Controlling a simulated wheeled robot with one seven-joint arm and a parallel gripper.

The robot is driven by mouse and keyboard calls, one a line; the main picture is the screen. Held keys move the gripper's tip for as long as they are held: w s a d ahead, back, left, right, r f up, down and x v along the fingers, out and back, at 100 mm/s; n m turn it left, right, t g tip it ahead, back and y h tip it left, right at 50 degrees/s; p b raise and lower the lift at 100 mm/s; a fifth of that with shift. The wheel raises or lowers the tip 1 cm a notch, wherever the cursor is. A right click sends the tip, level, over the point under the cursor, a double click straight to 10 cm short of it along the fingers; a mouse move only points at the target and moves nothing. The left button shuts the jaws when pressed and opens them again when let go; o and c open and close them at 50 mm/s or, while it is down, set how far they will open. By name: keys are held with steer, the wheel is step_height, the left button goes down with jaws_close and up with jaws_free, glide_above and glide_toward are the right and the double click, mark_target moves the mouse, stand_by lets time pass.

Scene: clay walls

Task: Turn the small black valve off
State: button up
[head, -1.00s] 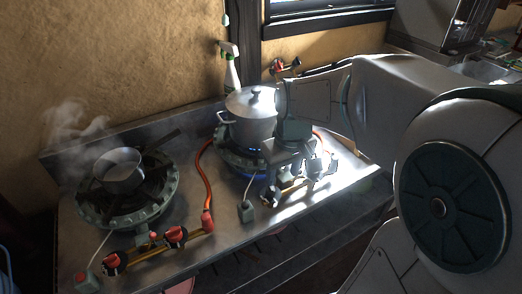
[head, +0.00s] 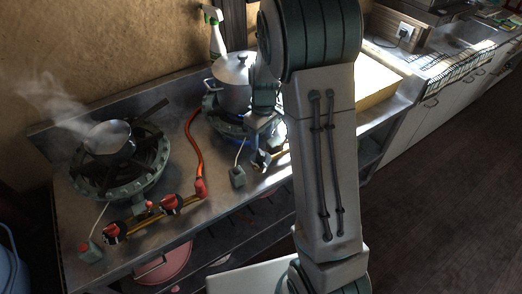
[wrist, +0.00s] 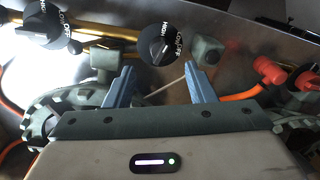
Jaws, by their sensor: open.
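A second, similar black knob (wrist: 45,25) is at upper left in the wrist view, under bright light. In the head view one black knob (head: 260,160) shows in front of the right burner (head: 222,121). My arm hides the other knob and most of the gripper there.
A lidded pot (head: 230,82) stands on the right burner, with blue flame below. A steaming pan (head: 105,138) is on the left burner, with red-and-black knobs (head: 171,204) in front. An orange hose (head: 192,137) runs between the burners. A spray bottle (head: 215,35) stands behind.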

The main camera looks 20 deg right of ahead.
mark_target(261, 152)
step_height(261, 152, down, 7)
steer(key=shift+s+a+r, duration=0.1)
steer(key=shift+a, duration=0.05)
steer(key=c, duration=1)
